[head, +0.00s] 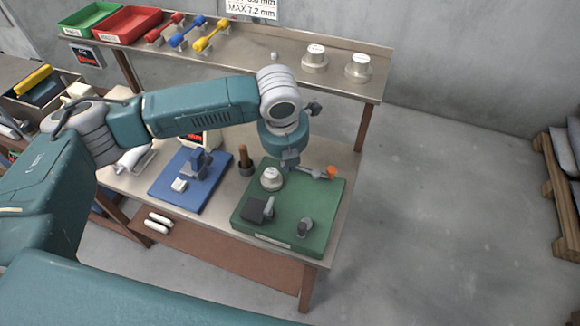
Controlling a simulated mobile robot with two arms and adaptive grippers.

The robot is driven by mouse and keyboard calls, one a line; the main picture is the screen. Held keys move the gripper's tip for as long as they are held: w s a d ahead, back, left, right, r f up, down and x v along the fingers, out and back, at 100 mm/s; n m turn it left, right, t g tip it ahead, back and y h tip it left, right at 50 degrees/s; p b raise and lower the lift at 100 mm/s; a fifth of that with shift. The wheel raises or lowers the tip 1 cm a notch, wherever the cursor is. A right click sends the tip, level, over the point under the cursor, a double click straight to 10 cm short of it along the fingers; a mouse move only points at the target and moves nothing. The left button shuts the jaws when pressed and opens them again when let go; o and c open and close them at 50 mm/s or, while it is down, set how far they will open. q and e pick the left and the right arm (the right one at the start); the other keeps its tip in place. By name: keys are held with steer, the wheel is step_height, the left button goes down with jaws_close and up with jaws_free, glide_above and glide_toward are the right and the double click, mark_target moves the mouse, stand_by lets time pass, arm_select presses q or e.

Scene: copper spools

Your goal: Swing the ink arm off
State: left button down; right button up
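A green board (325,215) lies on the workbench's right end. On it stand a white round spool-like piece (271,178), a dark block (256,209) with a grey lever beside it, and a small grey post (305,228). A grey arm with an orange tip (330,172) lies at the board's back right; it may be the ink arm. My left gripper (289,163) points down at the back of the board, close to the grey arm's left end and the white piece. Its fingers are small and partly hidden, so contact and opening are unclear. My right gripper is out of view.
A blue board (165,193) with a small fixture lies left of the green board. A brown-handled tool (245,160) stands between them. Floor to the right is clear up to a pallet (559,205).

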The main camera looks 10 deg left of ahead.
arm_select(q)
steer(key=v, duration=0.8)
steer(key=shift+r, duration=0.2)
